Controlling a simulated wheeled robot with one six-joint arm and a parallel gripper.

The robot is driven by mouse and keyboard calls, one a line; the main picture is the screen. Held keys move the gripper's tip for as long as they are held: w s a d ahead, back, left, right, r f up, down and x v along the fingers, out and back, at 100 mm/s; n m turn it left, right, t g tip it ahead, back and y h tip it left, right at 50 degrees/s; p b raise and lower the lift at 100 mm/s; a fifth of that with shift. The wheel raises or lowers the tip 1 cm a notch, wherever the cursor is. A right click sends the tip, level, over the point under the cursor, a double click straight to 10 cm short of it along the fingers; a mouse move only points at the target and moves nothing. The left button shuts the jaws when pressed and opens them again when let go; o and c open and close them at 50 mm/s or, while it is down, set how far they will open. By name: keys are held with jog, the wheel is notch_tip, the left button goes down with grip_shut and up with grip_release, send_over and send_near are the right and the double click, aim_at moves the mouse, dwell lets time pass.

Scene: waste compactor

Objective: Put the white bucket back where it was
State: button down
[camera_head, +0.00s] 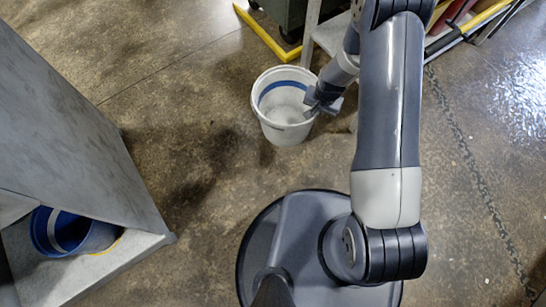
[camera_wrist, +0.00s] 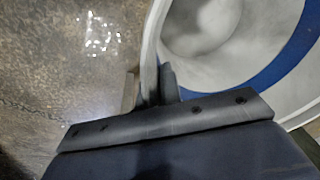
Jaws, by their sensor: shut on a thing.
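The white bucket (camera_head: 284,132) has a blue band inside and shows in the upper middle of the head view. It looks upright, with its open mouth facing up. My gripper (camera_head: 313,101) is at the bucket's right rim and is shut on the rim wall. In the wrist view the fingers of my gripper (camera_wrist: 152,88) pinch the rim of the white bucket (camera_wrist: 208,40), one finger inside and one outside. I cannot tell whether the bucket's base touches the floor.
A blue bucket (camera_head: 72,232) sits at the lower left by a grey panel (camera_head: 85,135). A yellow floor edge (camera_head: 264,35) and a dark green bin (camera_head: 290,15) stand at the top. Long-handled tools (camera_head: 470,28) lie at the upper right. The floor left of the white bucket is clear.

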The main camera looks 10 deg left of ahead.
jog(key=shift+m, duration=0.3)
jog(key=a+f+b, duration=0.1)
jog(key=f+b, duration=0.2)
jog(key=f, duration=0.2)
jog(key=s+a+f+b, duration=0.1)
jog(key=a+f+b, duration=0.1)
jog(key=f+b, duration=0.2)
jog(key=s+a+f+b, duration=0.1)
jog(key=f+b, duration=0.2)
jog(key=f, duration=0.5)
jog(key=shift+a, duration=0.35)
notch_tip(320, 180, down, 10)
jog(key=b, duration=0.4)
jog(key=shift+b, duration=0.35)
jog(key=shift+f, duration=0.2)
jog(key=c, duration=1.6)
grip_release()
jog(key=shift+s+r, duration=0.1)
jog(key=r+p, duration=0.1)
jog(key=r, duration=0.3)
jog(key=s+r+p, duration=0.1)
jog(key=r+p, duration=0.1)
jog(key=r, duration=0.2)
jog(key=d+r+p, duration=0.1)
jog(key=r+p, duration=0.1)
jog(key=r, duration=0.2)
jog(key=shift+s+r, duration=0.1)
jog(key=shift+s, duration=0.1)
